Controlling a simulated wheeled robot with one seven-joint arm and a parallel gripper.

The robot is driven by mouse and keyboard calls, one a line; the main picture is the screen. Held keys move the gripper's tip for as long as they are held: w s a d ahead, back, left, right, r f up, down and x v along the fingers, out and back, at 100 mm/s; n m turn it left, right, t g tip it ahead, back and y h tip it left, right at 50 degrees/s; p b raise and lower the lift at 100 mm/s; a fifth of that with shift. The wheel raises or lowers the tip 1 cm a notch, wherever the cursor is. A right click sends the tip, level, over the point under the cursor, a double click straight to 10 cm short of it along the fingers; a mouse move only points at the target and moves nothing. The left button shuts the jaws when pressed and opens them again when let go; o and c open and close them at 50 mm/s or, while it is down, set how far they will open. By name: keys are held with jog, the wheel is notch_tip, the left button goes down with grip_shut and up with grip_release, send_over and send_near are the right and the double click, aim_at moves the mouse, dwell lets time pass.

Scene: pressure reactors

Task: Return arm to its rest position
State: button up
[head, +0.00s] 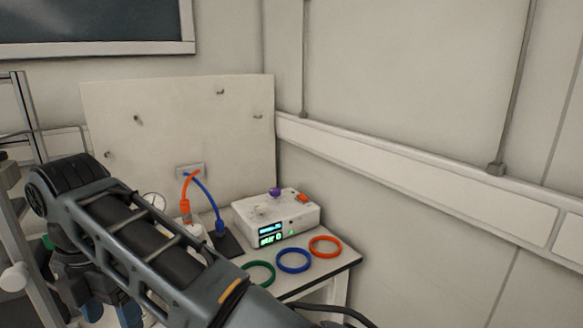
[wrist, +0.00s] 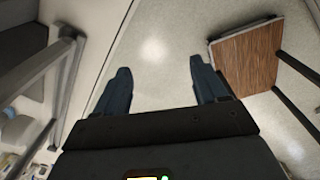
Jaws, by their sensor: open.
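My gripper (wrist: 158,80) shows in the wrist view with its two dark fingers spread apart and nothing between them. Beyond the fingers is the pale floor (wrist: 150,50). In the head view my arm crosses the lower left, in front of the bench, and hides part of it. The fingertips cannot be made out clearly in the head view.
A bench (head: 335,268) carries a white control box (head: 285,214) and green (head: 260,272), blue (head: 293,260) and orange (head: 325,246) rings. Orange (head: 186,190) and blue (head: 209,195) hoses rise behind my arm. A wooden-topped stool or table (wrist: 246,57) stands right in the wrist view.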

jog(key=s+d+f+m+y, duration=0.1)
jog(key=s+f+m+y, duration=0.25)
jog(key=f, duration=0.55)
jog(key=s+d+f+m+y, duration=0.2)
jog(key=s+f+m, duration=0.15)
jog(key=f, duration=0.55)
jog(key=s+d+f+m+t+y, duration=0.1)
jog(key=s+d+f+m+t, duration=0.25)
jog(key=d+m, duration=0.3)
jog(key=s+d+f+m+t+y, duration=0.25)
jog(key=s+d+f+m, duration=0.2)
jog(key=d, duration=0.25)
jog(key=s+d+r+m+t+h, duration=0.3)
jog(key=s+d+m, duration=0.2)
jog(key=d, duration=0.5)
jog(key=s+d+r+m+t+h, duration=0.25)
jog(key=s+d+m, duration=0.35)
jog(key=d, duration=0.4)
jog(key=s+d+r+m+t+h, duration=0.1)
jog(key=s+d+r+m+h, duration=0.1)
jog(key=s+d+r, duration=0.3)
jog(key=s+d+r+m+t+h, duration=0.1)
jog(key=s+d+r, duration=0.4)
jog(key=r, duration=0.5)
jog(key=shift+d+m+t+h, duration=0.35)
jog(key=shift+d+m+t, duration=0.25)
jog(key=shift+d+t, duration=0.2)
